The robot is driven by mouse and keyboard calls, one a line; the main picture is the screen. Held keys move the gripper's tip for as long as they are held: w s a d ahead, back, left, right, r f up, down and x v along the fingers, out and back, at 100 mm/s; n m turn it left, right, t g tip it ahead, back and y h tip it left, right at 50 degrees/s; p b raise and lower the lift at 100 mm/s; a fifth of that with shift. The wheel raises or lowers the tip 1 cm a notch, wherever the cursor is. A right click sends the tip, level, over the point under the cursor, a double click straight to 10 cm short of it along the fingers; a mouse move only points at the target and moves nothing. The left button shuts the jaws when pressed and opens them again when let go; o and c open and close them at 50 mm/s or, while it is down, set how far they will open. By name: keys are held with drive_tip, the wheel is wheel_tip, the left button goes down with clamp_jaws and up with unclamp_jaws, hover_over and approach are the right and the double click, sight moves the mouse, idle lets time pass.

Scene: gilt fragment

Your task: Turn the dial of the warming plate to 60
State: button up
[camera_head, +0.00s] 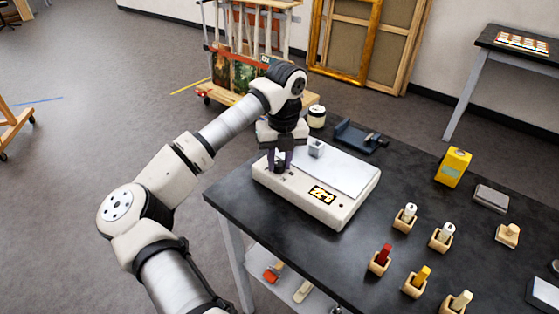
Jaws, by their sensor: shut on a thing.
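The warming plate (335,208) is a white box with a pale grey top, on the dark table at its left end. A small display (322,194) on its front part shows lit yellow digits, too blurred to read surely. My gripper (281,162) points down over the plate's left front corner, its fingers shut on the dark dial (279,168). The dial is mostly hidden by the fingers, so its pointer cannot be seen. A small grey block (316,149) sits on the plate's top just right of my gripper.
The table (300,229) holds a white jar (317,116), a blue-grey tool (356,136), a yellow box (453,166), a grey block (491,197) and several wooden holders with coloured sticks at right. A cart with frames (235,68) stands behind.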

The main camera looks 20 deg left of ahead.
drive_tip(key=m+b, duration=0.3)
drive_tip(key=shift+f+m, duration=0.15)
drive_tip(key=shift+m, duration=0.15)
drive_tip(key=m+b, duration=0.3)
drive_tip(key=m, duration=0.2)
drive_tip(key=shift+t, duration=0.3)
drive_tip(key=m+b, duration=0.1)
drive_tip(key=m, duration=0.4)
drive_tip(key=shift+s, duration=0.1)
drive_tip(key=m, duration=0.4)
drive_tip(key=shift+r+m+b, duration=0.2)
drive_tip(key=shift+m+b, duration=0.1)
drive_tip(key=shift+b, duration=0.05)
drive_tip(key=m, duration=0.5)
drive_tip(key=shift+a+t+h, duration=0.1)
drive_tip(key=shift+t+h, duration=0.2)
drive_tip(key=m, duration=0.6)
drive_tip(key=shift+m+p, duration=0.3)
drive_tip(key=shift+m, duration=0.1)
drive_tip(key=m, duration=0.3)
drive_tip(key=shift+h, duration=0.3)
drive_tip(key=shift+a+m+p, duration=0.1)
drive_tip(key=shift+m+p, duration=0.2)
drive_tip(key=shift+m, duration=1.8)
